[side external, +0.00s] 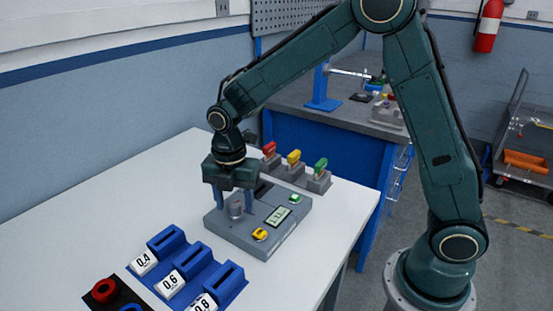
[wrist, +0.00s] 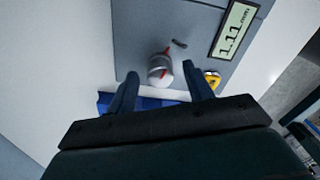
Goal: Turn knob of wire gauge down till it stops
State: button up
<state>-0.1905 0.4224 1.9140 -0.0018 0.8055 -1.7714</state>
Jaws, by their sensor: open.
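The wire gauge (side external: 272,238) is a flat grey box on the white table, and its casing also shows in the wrist view (wrist: 140,22). My gripper (side external: 236,200) points down over the left part of the gauge. In the wrist view my gripper (wrist: 160,70) is open, with one blue finger on each side of the knob and gaps visible between.
Blue slotted blocks (side external: 196,270) labelled 0.4, 0.6 and 0.8 lie in front. White table (side external: 90,235) is clear at left.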

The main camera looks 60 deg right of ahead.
jog(key=shift+f, duration=0.6)
jog(key=shift+c, duration=0.4)
jog(key=c, duration=0.9)
